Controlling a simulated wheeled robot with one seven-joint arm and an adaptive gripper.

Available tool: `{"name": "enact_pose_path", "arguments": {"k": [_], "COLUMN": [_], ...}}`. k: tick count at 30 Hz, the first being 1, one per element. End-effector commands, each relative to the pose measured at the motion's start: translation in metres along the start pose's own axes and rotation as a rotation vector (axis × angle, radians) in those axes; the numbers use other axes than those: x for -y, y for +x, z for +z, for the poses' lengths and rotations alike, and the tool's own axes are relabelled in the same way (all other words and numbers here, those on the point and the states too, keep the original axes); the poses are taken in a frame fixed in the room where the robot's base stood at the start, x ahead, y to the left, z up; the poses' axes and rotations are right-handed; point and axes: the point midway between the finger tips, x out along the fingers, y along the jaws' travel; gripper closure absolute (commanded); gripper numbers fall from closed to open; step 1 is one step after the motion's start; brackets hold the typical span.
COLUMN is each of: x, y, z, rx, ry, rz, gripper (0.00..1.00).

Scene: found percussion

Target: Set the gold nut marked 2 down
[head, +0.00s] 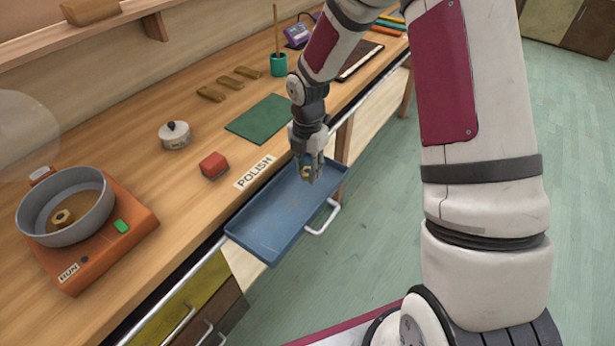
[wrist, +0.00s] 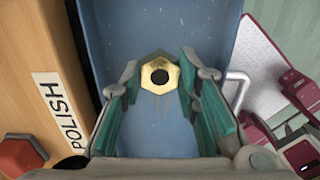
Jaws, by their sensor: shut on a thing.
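My gripper (head: 307,174) is shut on a gold nut (head: 306,172), held over the far end of a blue tray (head: 270,222) with a white handle. In the wrist view the gold nut (wrist: 160,74) sits between the two green-padded fingertips (wrist: 160,80), its dark round hole facing the camera. No mark 2 can be read on it. The blue tray (wrist: 205,30) fills the background beneath it and looks empty. I cannot tell how high the nut is above the tray floor. Another gold nut (head: 62,217) lies in the grey pan at the left.
The tray juts out from the bench edge beside a POLISH label (head: 254,172). On the bench stand an orange RUN machine (head: 125,215) with the grey pan (head: 88,232), a red block (head: 214,165), a lidded pot (head: 174,136) and a green mat (head: 262,119).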

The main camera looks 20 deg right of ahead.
Motion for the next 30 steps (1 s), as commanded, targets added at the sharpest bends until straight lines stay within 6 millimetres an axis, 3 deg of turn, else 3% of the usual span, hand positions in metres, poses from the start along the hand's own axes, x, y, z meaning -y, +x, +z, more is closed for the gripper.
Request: {"name": "enact_pose_path", "arguments": {"k": [9,20,21,23,30], "x": [0.001,0.0,0.0,0.0,0.0], "y": [0.034,0.038,0.038,0.037,0.037], "z": [-0.001,-0.001,-0.001,-0.001,-0.001], "rx": [-0.001,-0.001,-0.001,-0.001,-0.001], "ry": [-0.001,0.001,0.001,0.001,0.001], "rz": [-0.002,-0.001,-0.001,-0.001,-0.001], "gripper": [1.0,1.0,0.64,0.51,0.51]}}
